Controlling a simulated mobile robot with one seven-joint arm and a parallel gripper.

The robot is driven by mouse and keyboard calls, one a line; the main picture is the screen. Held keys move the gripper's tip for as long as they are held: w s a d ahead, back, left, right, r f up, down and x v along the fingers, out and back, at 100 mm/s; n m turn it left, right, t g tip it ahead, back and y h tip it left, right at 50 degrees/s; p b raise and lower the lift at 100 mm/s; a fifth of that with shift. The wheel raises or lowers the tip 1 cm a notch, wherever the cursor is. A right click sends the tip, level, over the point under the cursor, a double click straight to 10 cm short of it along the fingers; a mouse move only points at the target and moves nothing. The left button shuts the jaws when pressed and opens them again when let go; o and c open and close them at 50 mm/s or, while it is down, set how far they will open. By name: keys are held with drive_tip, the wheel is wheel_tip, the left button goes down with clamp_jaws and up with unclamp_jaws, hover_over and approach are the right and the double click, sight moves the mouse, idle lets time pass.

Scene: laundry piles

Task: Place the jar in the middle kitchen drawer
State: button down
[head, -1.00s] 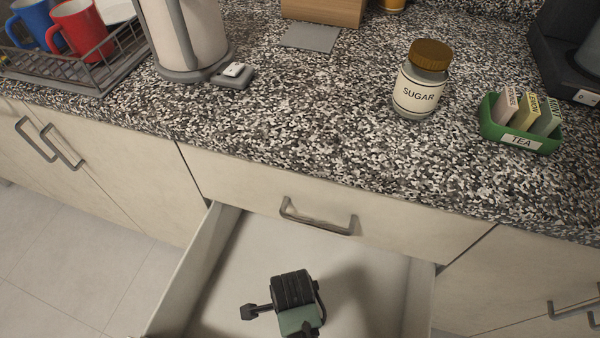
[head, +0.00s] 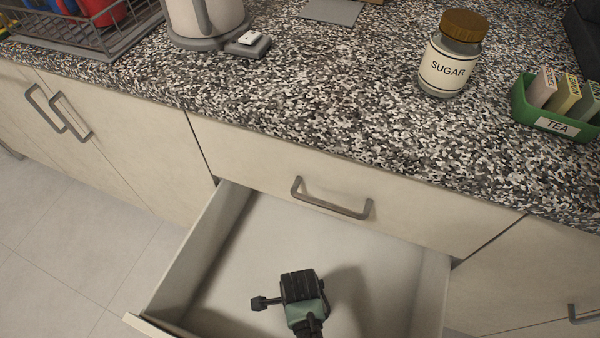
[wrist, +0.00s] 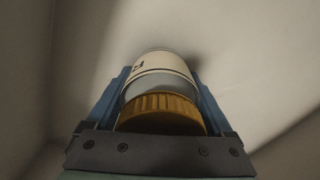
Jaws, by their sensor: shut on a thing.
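A jar (wrist: 160,106) with a ribbed gold lid and a white label is between the blue fingers of my gripper (wrist: 160,78) in the wrist view. The fingers are shut on it, with the lid toward the wrist. In the head view my gripper (head: 303,300) is over the open middle drawer (head: 385,290), inside its walls. The head view hides the fingers and the held jar beneath the wrist. The pale drawer floor lies beyond the jar in the wrist view. I cannot tell whether the jar touches it.
A second jar (head: 449,62), labelled SUGAR, stands on the speckled counter (head: 330,110) beside a green tea box (head: 557,118). A closed drawer front with a handle (head: 332,198) is above the open drawer. The drawer floor around my gripper looks clear.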

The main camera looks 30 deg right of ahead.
unclamp_jaws()
drive_tip(key=shift+f, duration=0.1)
wheel_tip(320, 180, up, 12)
drive_tip(key=p, duration=0.5)
drive_tip(key=shift+r, duration=0.2)
